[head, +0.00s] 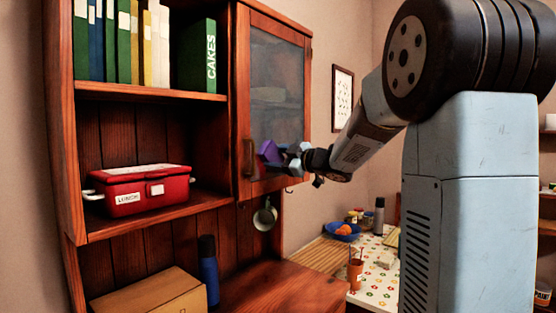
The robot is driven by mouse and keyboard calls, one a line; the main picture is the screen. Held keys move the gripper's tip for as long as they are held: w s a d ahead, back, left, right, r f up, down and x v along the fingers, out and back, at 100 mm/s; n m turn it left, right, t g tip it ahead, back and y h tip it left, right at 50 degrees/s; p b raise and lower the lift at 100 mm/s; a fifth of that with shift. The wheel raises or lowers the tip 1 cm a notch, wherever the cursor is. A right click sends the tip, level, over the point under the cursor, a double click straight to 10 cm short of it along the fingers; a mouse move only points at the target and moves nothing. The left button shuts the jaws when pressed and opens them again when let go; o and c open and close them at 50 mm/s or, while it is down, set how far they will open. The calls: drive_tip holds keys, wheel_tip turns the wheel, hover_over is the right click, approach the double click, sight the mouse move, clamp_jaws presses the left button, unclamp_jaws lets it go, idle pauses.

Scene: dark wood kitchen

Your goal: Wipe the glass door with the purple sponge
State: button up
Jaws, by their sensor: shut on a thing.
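The glass door (275,85) is a wood-framed pane on the right part of the dark wood cabinet, and it looks greyish and hazy. The purple sponge (268,151) is at the lower part of the door. My gripper (281,153) is shut on the sponge and partly hides it. The sponge is at or very near the lower glass; I cannot tell whether it touches. The door handle (249,158) is just left of the sponge, on the door's left frame.
A red lunch box (144,188) sits on the open shelf, with books (123,42) above. A dark blue bottle (208,270) and a cardboard box (150,295) stand below. A pan (265,216) hangs under the door. A table (372,268) with a blue bowl (343,233) is behind.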

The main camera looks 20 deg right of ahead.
sight(282, 156)
drive_tip(key=shift+w+a, duration=0.1)
drive_tip(key=shift+w, duration=0.05)
drive_tip(key=shift+w, duration=0.1)
drive_tip(key=w+d, duration=0.2)
drive_tip(key=d, duration=0.1)
drive_tip(key=shift+w+d, duration=0.1)
drive_tip(key=shift+w, duration=0.05)
idle(0.5)
drive_tip(key=shift+a, duration=0.3)
drive_tip(key=shift+s+a, duration=1.25)
drive_tip(key=shift+a, duration=0.2)
drive_tip(key=shift+s+d, duration=0.1)
drive_tip(key=shift+d, duration=0.05)
